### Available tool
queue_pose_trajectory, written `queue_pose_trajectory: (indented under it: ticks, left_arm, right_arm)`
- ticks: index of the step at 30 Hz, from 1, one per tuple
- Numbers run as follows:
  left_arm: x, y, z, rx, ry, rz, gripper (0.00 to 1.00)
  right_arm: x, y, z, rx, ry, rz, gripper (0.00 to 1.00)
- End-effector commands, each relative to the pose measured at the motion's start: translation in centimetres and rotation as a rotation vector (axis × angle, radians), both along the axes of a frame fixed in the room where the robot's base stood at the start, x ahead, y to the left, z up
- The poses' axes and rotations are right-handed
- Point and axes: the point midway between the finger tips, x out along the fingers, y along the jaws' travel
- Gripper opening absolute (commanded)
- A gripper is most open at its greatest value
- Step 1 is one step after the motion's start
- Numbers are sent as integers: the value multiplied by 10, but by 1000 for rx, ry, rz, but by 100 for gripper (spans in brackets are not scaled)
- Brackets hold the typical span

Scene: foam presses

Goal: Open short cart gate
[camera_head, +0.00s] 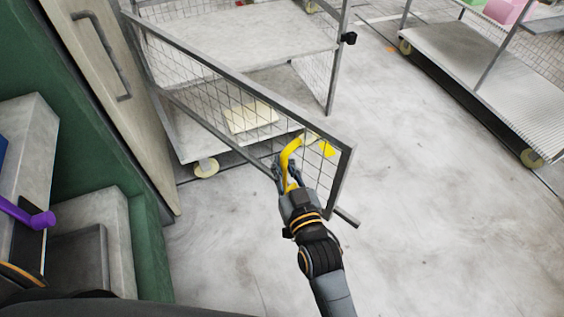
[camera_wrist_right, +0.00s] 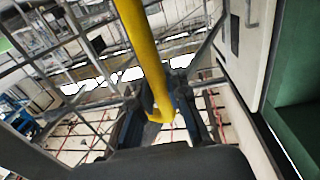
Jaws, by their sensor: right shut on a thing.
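The short cart gate (camera_head: 235,88) is a grey metal frame with wire mesh. It stands swung out at an angle from the cart (camera_head: 240,52), its free end toward me. A yellow handle (camera_head: 291,150) is on the gate near its free end. My right gripper (camera_head: 284,172) is shut on the yellow handle. In the right wrist view, the yellow handle (camera_wrist_right: 145,55) runs down between the fingers of my right gripper (camera_wrist_right: 162,115). My left gripper is not in view.
A cream cabinet door with a grey handle (camera_head: 100,50) stands close on the left, beside a green wall (camera_head: 75,95). A second cart (camera_head: 485,75) stands at the upper right. The concrete floor (camera_head: 440,220) right of the gate is clear.

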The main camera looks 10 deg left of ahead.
Motion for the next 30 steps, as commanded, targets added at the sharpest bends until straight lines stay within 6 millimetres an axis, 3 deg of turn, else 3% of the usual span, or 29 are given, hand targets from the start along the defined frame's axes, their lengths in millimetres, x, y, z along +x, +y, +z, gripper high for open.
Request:
queue_pose_trajectory:
  ticks: [1, 2, 3, 6, 17, 30]
  left_arm:
    - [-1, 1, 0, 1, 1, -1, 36]
    - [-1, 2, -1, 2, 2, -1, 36]
    - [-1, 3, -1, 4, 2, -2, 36]
    - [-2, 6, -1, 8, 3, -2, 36]
    - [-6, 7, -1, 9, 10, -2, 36]
    - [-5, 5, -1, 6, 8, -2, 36]
  right_arm:
    - [0, -4, -6, -8, 9, -5, 0]
    - [0, -4, -6, -8, 9, -5, 15]
    - [0, -4, -6, -8, 9, -5, 24]
    - [0, -3, -5, -7, 8, -3, 38]
    - [-5, -4, -3, -3, 5, -1, 38]
    - [-78, -46, -3, -3, 7, -2, 38]
